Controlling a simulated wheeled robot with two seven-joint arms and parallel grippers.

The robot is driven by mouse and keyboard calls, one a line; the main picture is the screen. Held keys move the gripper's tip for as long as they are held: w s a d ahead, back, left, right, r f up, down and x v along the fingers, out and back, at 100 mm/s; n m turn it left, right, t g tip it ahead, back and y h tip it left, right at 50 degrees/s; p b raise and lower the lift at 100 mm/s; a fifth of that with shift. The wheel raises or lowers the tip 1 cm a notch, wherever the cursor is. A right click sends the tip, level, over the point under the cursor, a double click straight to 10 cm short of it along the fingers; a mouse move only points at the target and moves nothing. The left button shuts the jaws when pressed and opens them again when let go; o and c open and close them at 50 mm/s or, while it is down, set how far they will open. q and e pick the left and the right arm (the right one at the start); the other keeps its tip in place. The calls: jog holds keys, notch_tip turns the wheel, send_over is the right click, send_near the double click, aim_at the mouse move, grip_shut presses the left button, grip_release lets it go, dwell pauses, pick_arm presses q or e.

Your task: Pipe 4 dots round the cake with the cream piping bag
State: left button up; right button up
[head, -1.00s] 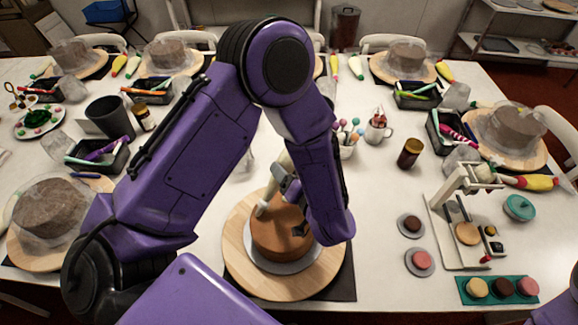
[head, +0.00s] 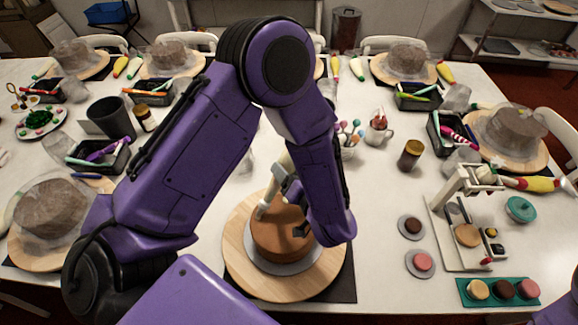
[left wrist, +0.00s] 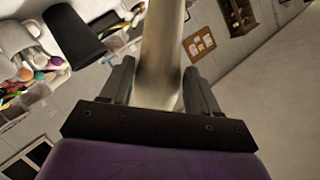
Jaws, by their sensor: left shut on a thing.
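The brown cake (head: 276,238) sits on a grey board on the round wooden turntable (head: 243,272) at the front middle of the table. My left gripper (head: 288,192) is above the cake's top and shut on the cream piping bag (head: 266,205), whose lower end slants down to the left at the cake's top. In the left wrist view the bag (left wrist: 162,50) stands between the two fingers of the gripper (left wrist: 158,90). I cannot tell whether any dots lie there. My right gripper is not in view.
A brown jar (head: 410,155) and a mug (head: 377,132) are behind the turntable. A covered cake (head: 50,208) is at left. Bare table lies right of the turntable.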

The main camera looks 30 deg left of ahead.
aim_at(286, 163)
pick_arm(q)
jog(key=shift+r, duration=0.2)
dwell(0.6)
jog(key=o, duration=0.4)
jog(key=shift+r, duration=1.55)
